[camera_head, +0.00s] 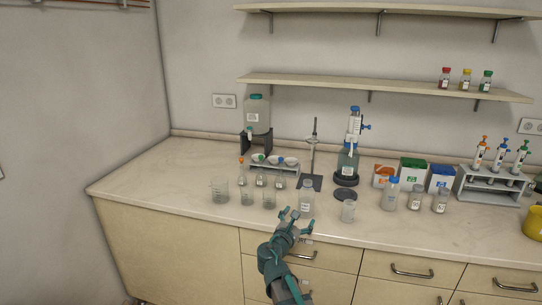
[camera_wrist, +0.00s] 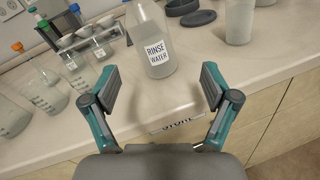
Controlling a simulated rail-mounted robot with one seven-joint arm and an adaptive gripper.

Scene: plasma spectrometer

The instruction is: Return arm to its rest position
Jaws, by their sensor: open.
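My arm reaches up from the bottom of the head view. My gripper (camera_head: 297,216) is at the front edge of the counter (camera_head: 150,194). In the wrist view my gripper (camera_wrist: 157,88) has its two fingers spread wide with nothing between them. A clear bottle labelled "RINSE WATER" (camera_wrist: 153,42) stands upright just beyond the fingertips. It also shows in the head view as the bottle (camera_head: 307,198) just behind the gripper. I cannot tell the exact gap between the fingers and the bottle.
Glass beakers (camera_head: 220,189) stand left of the gripper, with small flasks behind. A stand (camera_head: 313,160), a dispenser bottle (camera_head: 348,160) and a pipette rack (camera_head: 490,184) stand farther back and right. Drawers (camera_head: 330,255) lie below the counter edge.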

